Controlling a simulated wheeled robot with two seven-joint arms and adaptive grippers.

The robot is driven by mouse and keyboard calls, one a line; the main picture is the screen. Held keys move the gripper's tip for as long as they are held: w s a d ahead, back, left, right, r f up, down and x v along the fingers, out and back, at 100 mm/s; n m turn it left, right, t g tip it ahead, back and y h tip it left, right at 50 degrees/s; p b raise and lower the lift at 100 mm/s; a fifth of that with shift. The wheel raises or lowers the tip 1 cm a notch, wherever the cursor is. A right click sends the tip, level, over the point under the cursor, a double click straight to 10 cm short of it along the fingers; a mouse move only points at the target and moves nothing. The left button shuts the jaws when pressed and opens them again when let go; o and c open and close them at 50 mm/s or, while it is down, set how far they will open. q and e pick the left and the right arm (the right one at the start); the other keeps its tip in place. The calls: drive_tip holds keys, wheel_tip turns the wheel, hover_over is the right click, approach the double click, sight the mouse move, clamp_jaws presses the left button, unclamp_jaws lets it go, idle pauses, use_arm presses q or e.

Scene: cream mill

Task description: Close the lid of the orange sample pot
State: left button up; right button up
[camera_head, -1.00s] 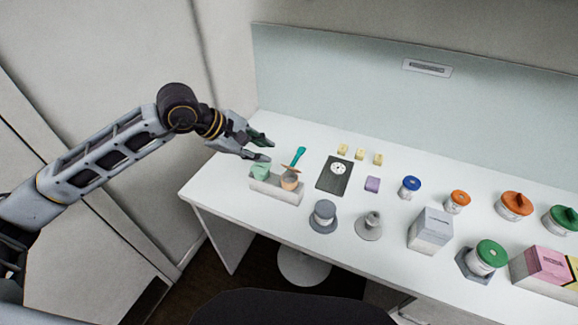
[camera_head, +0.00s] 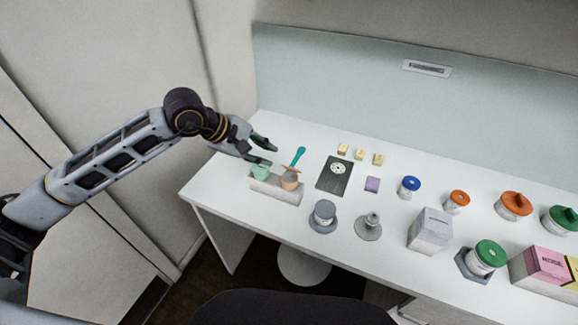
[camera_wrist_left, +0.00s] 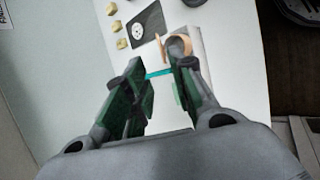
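The orange sample pot (camera_head: 289,183) sits in the right part of a pale holder (camera_head: 275,193) at the table's left end. A thin brown-orange flap, apparently its raised lid (camera_head: 289,169), stands tilted above it. In the left wrist view the pot (camera_wrist_left: 180,46) shows a greyish inside, with the orange flap (camera_wrist_left: 163,46) at its left edge. My left gripper (camera_head: 273,156) is open and empty, above and behind the holder. In the wrist view its green fingers (camera_wrist_left: 160,70) are spread, with the pot just beyond the right fingertip. My right gripper is out of view.
A green pot (camera_head: 260,172) sits beside the orange one. A teal-handled tool (camera_head: 299,156) stands behind it. Several lidded jars stand farther right.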

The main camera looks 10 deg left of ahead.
sight(291, 169)
use_arm(q)
drive_tip(key=p+x, duration=0.3)
drive_tip(key=x, duration=0.7)
drive_tip(key=shift+w+d+f, duration=0.1)
drive_tip(key=shift+d+f, duration=0.15)
drive_tip(key=shift+d, duration=0.1)
drive_tip(key=shift+x, duration=0.85)
clamp_jaws()
